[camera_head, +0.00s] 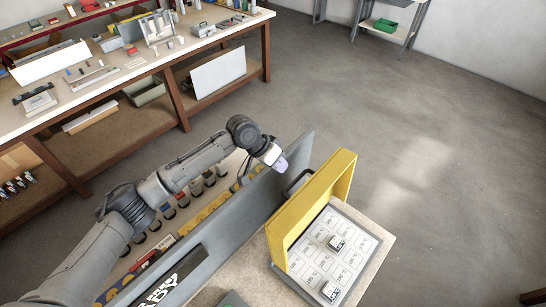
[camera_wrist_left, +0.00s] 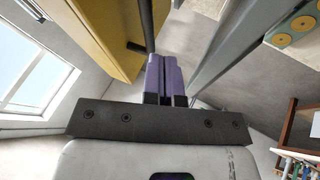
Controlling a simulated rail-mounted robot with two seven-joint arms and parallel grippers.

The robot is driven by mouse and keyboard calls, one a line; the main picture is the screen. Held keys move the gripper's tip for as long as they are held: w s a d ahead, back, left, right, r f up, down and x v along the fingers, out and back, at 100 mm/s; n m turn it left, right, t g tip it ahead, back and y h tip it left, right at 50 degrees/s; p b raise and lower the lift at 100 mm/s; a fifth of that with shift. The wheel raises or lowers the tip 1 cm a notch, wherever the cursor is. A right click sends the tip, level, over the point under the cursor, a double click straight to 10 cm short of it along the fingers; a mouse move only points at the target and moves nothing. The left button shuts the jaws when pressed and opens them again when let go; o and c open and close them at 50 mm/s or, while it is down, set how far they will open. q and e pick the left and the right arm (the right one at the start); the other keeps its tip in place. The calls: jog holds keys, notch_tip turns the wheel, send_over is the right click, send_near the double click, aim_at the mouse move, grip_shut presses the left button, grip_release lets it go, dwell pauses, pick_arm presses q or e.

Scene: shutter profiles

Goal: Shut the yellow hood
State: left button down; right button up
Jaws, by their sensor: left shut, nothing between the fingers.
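The yellow hood (camera_head: 312,197) stands raised at the back of a grey base panel (camera_head: 318,262) with labelled cells. A dark bar handle (camera_head: 291,183) sticks out from the hood's far side. My left gripper (camera_head: 281,164) is beside the handle on that far side, its purple fingers shut and empty. In the left wrist view, the fingers (camera_wrist_left: 165,68) are close beside the dark handle bar, with the yellow hood (camera_wrist_left: 108,32) at left; I cannot tell whether they touch. My right gripper is not in view.
A tall grey panel (camera_head: 235,205) stands close behind the hood, beside my left arm. Two small white blocks (camera_head: 336,243) (camera_head: 330,291) sit on the labelled cells. A long workbench (camera_head: 120,75) stands at the upper left.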

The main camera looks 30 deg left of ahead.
pick_arm(q)
jog(key=shift+p+x, duration=0.35)
jog(key=shift+x, duration=2)
